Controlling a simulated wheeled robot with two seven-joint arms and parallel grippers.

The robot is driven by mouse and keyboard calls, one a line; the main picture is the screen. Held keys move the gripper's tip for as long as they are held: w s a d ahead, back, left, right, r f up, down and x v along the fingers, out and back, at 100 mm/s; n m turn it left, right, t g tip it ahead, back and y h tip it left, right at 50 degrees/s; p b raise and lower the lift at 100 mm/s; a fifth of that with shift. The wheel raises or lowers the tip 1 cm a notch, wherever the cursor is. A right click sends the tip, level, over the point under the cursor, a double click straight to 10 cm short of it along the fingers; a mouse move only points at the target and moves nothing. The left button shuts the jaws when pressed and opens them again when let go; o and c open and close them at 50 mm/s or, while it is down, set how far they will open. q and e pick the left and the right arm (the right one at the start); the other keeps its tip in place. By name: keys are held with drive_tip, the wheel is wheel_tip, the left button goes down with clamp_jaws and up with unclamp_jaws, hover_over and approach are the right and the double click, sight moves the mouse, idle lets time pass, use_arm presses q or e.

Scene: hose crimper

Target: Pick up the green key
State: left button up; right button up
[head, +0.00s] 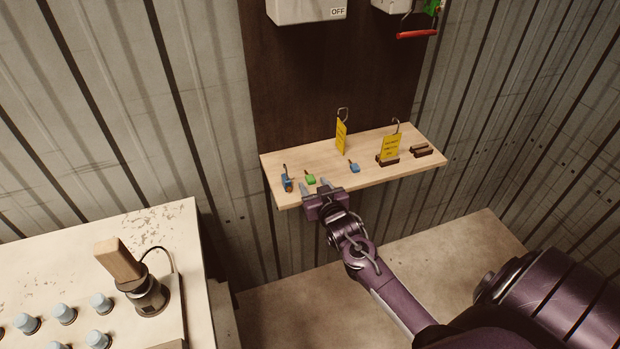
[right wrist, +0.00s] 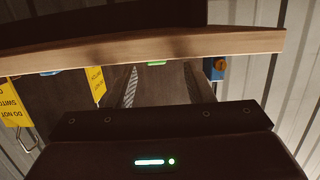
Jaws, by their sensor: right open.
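The green key (head: 310,179) lies on the wooden shelf (head: 280,198), near its left front part. In the right wrist view, a sliver of the green key (right wrist: 156,63) shows between my two fingers, mostly hidden by the shelf edge. My right gripper (head: 315,185) is open and empty, with its fingertips at the shelf's front edge just before the key. In the right wrist view my right gripper (right wrist: 160,80) has a finger on each side of the key's line. I cannot tell the exact gap to the key. My left gripper is not in view.
A blue and orange item (head: 287,184) lies left of the key, and a blue key (head: 353,168) lies right. Yellow tags (head: 341,136) (head: 390,148) and dark brown pieces (head: 421,150) are farther right. A white console (head: 190,225) with knobs stands at left.

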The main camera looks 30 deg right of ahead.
sight(312, 180)
drive_tip(key=x, duration=0.1)
drive_tip(key=p+x, duration=0.1)
drive_tip(key=x, duration=0.1)
drive_tip(key=shift+w+d+r, duration=0.15)
drive_tip(key=shift+d+r, duration=0.05)
drive_tip(key=shift+d, duration=0.1)
drive_tip(key=shift+w+d+f, duration=0.1)
drive_tip(key=shift+w+f, duration=0.15)
drive_tip(key=shift+w, duration=0.35)
clamp_jaws()
